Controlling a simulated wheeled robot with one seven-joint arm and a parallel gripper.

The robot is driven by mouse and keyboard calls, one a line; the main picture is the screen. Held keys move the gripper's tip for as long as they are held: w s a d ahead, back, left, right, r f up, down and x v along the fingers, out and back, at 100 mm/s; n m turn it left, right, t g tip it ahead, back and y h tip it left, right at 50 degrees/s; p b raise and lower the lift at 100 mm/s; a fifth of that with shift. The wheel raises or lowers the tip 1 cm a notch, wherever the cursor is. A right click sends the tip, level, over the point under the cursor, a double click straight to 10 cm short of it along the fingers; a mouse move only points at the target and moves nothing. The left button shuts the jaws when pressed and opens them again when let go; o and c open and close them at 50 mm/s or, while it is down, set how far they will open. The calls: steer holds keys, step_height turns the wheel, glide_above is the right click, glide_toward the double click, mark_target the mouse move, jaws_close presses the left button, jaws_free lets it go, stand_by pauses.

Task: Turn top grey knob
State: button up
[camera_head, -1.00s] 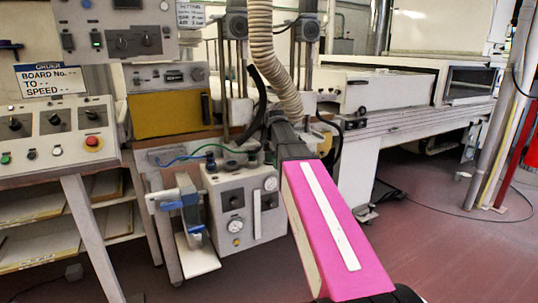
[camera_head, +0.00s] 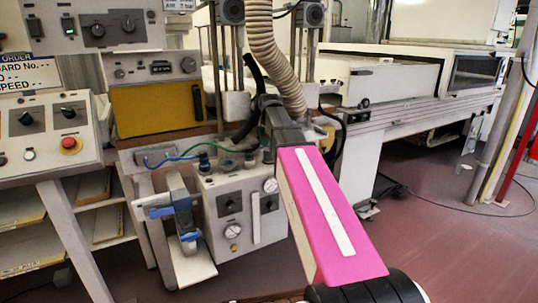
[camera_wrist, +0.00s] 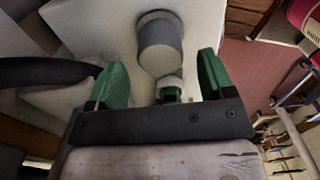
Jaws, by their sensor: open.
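A grey round knob (camera_wrist: 160,48) stands out from a pale panel in the wrist view. My gripper (camera_wrist: 161,66) has two green fingers, spread apart, one to each side of the knob's near end. The fingers look apart from the knob, with nothing held between them. A smaller pale and green piece (camera_wrist: 169,90) shows below the knob, between the fingers. In the head view my gripper is hidden behind my pink arm link, and I cannot make out this knob there.
A white box with gauges (camera_head: 237,200) stands left of my arm. A ribbed hose (camera_head: 268,55) hangs close above the arm's end. A control panel (camera_head: 45,135) is at the left. A long white machine (camera_head: 385,78) stands behind right. The red floor (camera_head: 440,220) at right is mostly clear.

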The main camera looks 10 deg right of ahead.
steer(key=shift+f, duration=2.1)
steer(key=c, duration=0.9)
steer(key=shift+m, duration=0.3)
